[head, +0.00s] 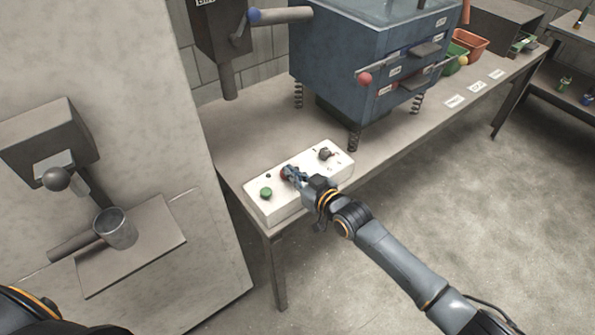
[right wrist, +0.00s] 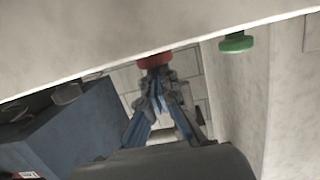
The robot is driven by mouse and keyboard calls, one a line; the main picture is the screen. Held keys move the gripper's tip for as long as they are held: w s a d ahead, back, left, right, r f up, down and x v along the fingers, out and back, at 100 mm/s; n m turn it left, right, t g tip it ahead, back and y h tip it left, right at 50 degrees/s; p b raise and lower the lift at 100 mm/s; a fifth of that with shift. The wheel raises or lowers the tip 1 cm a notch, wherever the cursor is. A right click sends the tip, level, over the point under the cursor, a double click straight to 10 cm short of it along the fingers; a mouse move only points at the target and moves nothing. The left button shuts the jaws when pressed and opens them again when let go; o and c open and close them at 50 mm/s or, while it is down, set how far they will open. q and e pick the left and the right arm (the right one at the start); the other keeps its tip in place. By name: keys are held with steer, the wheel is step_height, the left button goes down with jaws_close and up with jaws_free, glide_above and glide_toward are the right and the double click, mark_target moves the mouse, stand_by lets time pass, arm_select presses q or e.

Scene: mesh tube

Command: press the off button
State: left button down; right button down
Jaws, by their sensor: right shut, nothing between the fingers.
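A white control box (head: 330,156) sits on the table's near left corner. It carries a green button (head: 266,192), a red button (head: 284,173) and a dark knob (head: 325,153). My right gripper (head: 289,173) is shut and empty, its fingertips at the red button and partly hiding it. In the right wrist view the closed fingertips (right wrist: 157,76) point at the red button (right wrist: 154,61) and overlap its edge; I cannot tell whether it is pushed in. The green button (right wrist: 236,42) is to the right there. My left gripper is not in view.
A blue machine (head: 335,60) on springs stands behind the box. A grey column device (head: 222,40) with a blue-knobbed handle is at the back left. A pale panel with a metal cup (head: 115,228) is at the left. Bins (head: 466,44) stand farther along the table.

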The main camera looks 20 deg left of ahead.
steer(key=r+p, duration=0.1)
steer(key=r, duration=0.1)
steer(key=r+p, duration=0.1)
steer(key=p, duration=0.1)
steer(key=shift+s+d+r, duration=0.2)
steer(key=shift+r, duration=0.2)
steer(key=v, duration=0.9)
steer(key=shift+d+r, duration=0.2)
steer(key=shift+r, duration=0.1)
steer(key=shift+s, duration=0.1)
